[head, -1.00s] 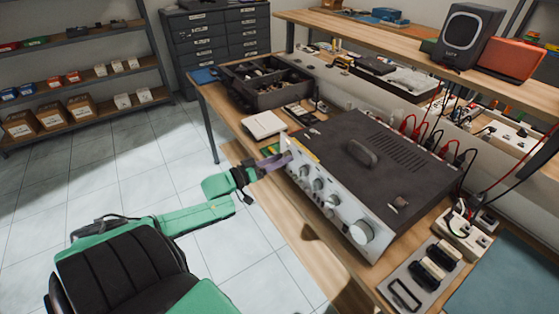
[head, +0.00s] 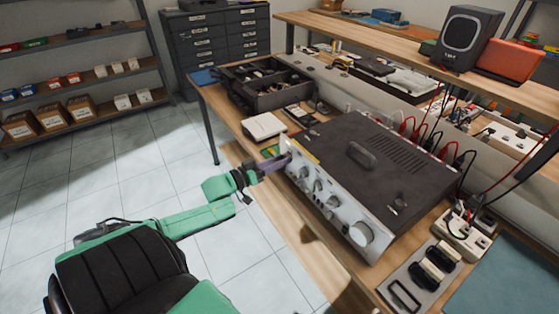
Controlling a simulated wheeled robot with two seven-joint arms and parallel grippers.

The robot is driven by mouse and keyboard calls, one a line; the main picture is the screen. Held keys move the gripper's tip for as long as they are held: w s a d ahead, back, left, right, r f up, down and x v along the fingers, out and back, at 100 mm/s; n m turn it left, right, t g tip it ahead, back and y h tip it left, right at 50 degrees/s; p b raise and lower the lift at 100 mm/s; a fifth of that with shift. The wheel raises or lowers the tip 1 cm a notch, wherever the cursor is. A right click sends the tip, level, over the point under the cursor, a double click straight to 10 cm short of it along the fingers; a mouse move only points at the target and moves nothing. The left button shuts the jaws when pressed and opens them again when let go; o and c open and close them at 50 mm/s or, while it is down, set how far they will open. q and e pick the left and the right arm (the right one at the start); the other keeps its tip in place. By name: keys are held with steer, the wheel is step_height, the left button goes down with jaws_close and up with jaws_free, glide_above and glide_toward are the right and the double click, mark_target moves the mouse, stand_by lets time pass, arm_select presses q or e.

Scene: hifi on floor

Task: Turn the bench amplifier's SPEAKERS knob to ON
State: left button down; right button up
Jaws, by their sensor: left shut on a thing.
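The bench amplifier (head: 385,165) is a wide dark box with a pale front panel (head: 340,222), standing on the wooden bench. Several knobs line the panel, with a large silver knob (head: 361,234) at its right end. My left gripper (head: 286,159) reaches in from the left, its purple fingers at the panel's left end. It is shut on the SPEAKERS knob there, which the fingers hide. The panel lettering is too small to read, so the knob's setting cannot be told. My right gripper is not in view.
A white box (head: 264,126) and a dark divided tray (head: 265,85) lie beyond the amplifier's left end. Red and black cables (head: 440,135) run from its back. A grey tray with black parts (head: 425,275) lies at its right. The floor before the bench is clear.

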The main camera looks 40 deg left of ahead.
arm_select(q)
steer(key=m, duration=0.5)
steer(key=shift+p, duration=0.35)
steer(key=m, duration=0.5)
steer(key=shift+m, duration=0.4)
steer(key=shift+c, duration=2.4)
jaws_free()
steer(key=v, duration=1.4)
steer(key=shift+s+b, duration=0.25)
steer(key=shift+b, duration=0.1)
steer(key=shift+a, duration=0.1)
